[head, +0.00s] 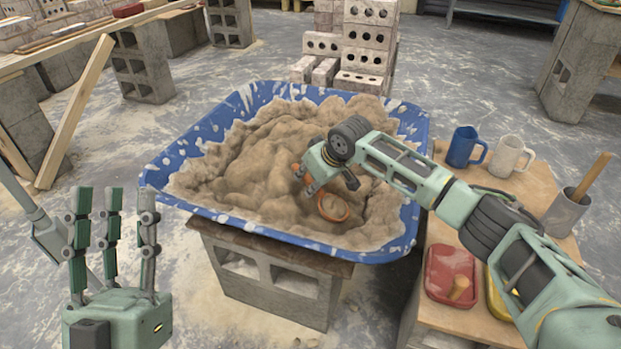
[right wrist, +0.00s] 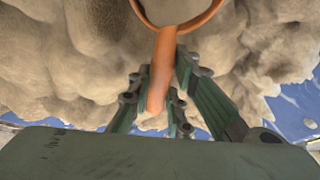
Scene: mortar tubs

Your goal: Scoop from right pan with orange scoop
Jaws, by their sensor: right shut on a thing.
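A blue pan (head: 290,233) spattered with white stands on grey blocks and holds a heap of tan sand-like mortar (head: 255,160). My right gripper (head: 318,182) is over the right part of the pan, shut on the handle of the orange scoop (head: 333,207). The scoop's round bowl lies at the mortar surface with mortar inside its rim. In the right wrist view, the scoop's handle (right wrist: 162,70) runs between the fingers and its bowl is cut off at the top edge. My left gripper (head: 112,235) is raised with its fingers apart, empty, left of the pan.
A wooden table at right holds a blue mug (head: 465,147), a white mug (head: 510,156), a grey cup with a wooden stick (head: 566,212) and a red tray (head: 449,273). Stacked bricks (head: 355,45) stand behind the pan. Blocks and planks (head: 75,112) are at left.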

